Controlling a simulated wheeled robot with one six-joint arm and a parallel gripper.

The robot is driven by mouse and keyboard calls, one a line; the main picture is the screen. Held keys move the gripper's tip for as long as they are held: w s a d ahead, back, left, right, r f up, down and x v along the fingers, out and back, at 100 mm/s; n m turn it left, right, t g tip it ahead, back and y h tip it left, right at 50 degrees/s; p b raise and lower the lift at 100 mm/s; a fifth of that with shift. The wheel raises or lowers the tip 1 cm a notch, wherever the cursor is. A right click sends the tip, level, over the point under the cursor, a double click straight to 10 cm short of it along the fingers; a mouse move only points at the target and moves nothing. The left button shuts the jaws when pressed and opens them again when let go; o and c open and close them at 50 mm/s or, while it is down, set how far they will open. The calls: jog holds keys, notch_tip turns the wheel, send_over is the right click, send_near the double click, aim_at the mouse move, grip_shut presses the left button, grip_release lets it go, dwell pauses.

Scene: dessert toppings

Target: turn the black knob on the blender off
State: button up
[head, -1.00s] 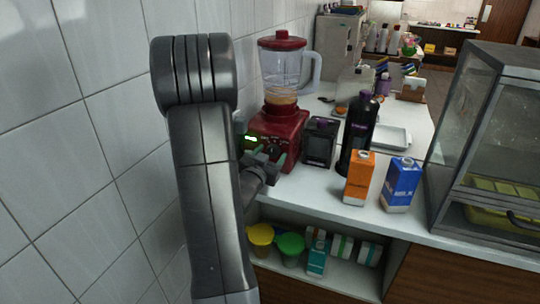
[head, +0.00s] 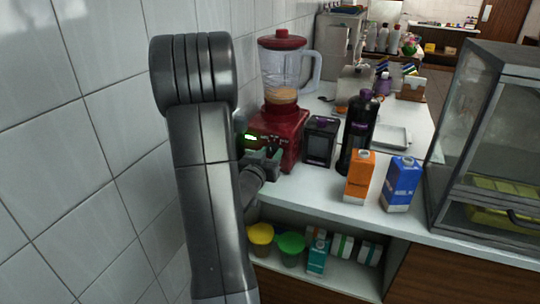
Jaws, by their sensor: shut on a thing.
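The blender stands on the counter against the tiled wall, with a red base (head: 291,132), a clear jug (head: 286,72) and a red lid. Some light brown contents sit low in the jug. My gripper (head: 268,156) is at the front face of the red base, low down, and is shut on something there. The black knob is hidden behind my gripper, so its setting cannot be seen.
A black box-shaped device (head: 321,141) and a black bottle (head: 358,132) stand right of the blender. An orange carton (head: 359,177) and a blue carton (head: 401,184) are near the counter's front edge. A glass case (head: 490,140) stands at right.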

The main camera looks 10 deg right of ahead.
jog(key=n, duration=0.5)
jog(key=shift+p, duration=0.3)
dwell(0.4)
jog(key=o, duration=1)
jog(key=shift+a, duration=0.1)
jog(key=b+v, duration=0.1)
jog(key=v, duration=1.2)
jog(key=shift+s+a, duration=0.25)
jog(key=shift+s, duration=0.1)
jog(key=shift+w, duration=0.1)
jog(key=p+x, duration=0.1)
jog(key=x, duration=1.2)
jog(key=shift+w+d, duration=0.3)
